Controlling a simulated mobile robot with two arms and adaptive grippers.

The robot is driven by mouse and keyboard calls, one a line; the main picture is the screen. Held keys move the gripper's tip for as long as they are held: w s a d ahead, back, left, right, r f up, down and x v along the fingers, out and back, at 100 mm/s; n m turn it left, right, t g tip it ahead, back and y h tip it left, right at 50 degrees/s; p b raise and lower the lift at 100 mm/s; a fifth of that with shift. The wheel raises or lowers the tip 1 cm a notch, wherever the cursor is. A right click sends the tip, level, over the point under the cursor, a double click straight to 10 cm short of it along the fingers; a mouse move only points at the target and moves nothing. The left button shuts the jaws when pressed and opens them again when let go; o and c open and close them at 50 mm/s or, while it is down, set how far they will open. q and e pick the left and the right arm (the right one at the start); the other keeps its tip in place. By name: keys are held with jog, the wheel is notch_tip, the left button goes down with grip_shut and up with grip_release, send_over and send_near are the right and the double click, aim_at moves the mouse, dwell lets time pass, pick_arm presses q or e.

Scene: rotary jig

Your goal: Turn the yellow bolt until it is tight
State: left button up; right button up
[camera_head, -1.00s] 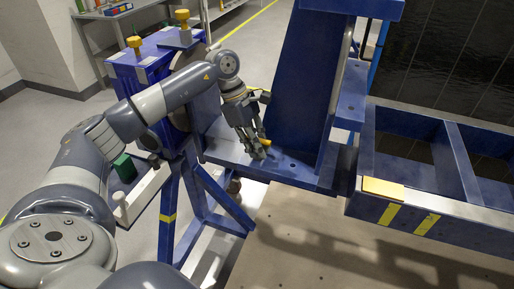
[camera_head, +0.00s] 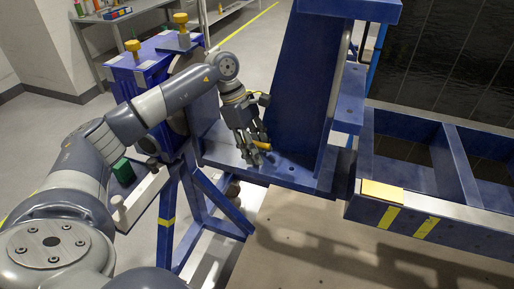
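The yellow bolt (camera_head: 263,146) sits low on the blue jig plate (camera_head: 290,170), near the foot of the tall blue upright. Only part of it shows beside my fingers. My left gripper (camera_head: 251,149) reaches down over the plate from the upper left, with its dark fingers spread apart at the bolt. The fingers hide part of the bolt, and I cannot tell whether they touch it. My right gripper is not in view.
The tall blue upright (camera_head: 296,85) stands close to the right of my gripper. Two other yellow knobs (camera_head: 133,46) (camera_head: 180,19) stand on the blue stand at the upper left. A blue frame (camera_head: 410,190) with open compartments is at the right.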

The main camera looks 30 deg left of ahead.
pick_arm(q)
jog(key=v, duration=1.2)
jog(key=shift+d, duration=0.1)
